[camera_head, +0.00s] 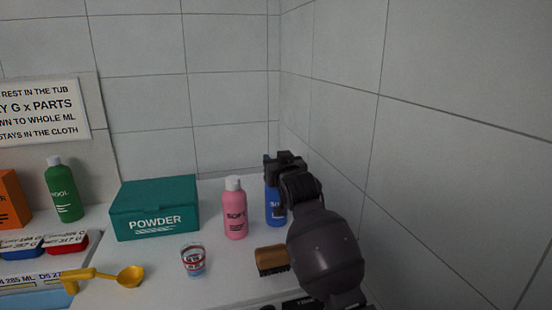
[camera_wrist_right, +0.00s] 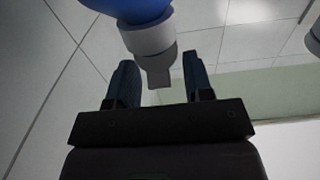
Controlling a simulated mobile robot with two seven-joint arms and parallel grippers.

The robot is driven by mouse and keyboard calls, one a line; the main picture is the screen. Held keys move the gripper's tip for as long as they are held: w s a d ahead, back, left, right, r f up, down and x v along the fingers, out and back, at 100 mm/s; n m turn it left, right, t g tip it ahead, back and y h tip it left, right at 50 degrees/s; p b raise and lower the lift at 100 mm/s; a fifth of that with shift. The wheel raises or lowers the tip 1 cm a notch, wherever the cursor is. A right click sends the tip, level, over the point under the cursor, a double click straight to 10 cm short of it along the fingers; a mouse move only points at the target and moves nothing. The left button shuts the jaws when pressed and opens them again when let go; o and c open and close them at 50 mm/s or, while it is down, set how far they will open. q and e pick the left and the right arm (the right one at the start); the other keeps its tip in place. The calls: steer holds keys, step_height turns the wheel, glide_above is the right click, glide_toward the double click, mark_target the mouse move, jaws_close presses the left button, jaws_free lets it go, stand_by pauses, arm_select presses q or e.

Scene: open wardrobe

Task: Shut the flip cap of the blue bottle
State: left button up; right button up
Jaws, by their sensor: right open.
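The blue bottle (camera_head: 273,207) stands at the right end of the counter, near the corner, with its upper part hidden by my right gripper (camera_head: 282,160). In the right wrist view, the blue body (camera_wrist_right: 130,8) shows at the top with its pale grey cap (camera_wrist_right: 147,40). A narrower grey piece (camera_wrist_right: 158,74) sticks out from the cap into the gap between the two fingers. My right gripper is open, with one finger on each side of that piece and a visible gap to each. Whether the lid is raised is unclear. My left gripper is out of view.
A pink bottle (camera_head: 235,211) stands close left of the blue bottle. A brush (camera_head: 271,259), a small cup (camera_head: 193,260), a yellow scoop (camera_head: 128,276) and a teal powder box (camera_head: 156,208) are also on the counter. The tiled wall (camera_head: 440,150) is close on the right.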

steer(key=shift+w+a, duration=0.15)
steer(key=shift+w, duration=0.55)
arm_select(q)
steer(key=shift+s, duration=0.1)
arm_select(e)
steer(key=c, duration=0.6)
steer(key=shift+s+f+t+b, duration=0.25)
steer(key=shift+t+b, duration=0.35)
steer(key=shift+b, duration=0.5)
steer(key=shift+s+f+t+y+b, duration=0.15)
steer(key=shift+t+y+b, duration=0.15)
steer(key=shift+t+b, duration=0.75)
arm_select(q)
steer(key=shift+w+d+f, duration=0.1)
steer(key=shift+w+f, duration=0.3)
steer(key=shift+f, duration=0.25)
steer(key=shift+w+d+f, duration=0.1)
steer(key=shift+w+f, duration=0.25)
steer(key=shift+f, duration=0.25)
arm_select(e)
steer(key=shift+g, duration=0.25)
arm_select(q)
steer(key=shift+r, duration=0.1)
arm_select(e)
steer(key=o, duration=0.6)
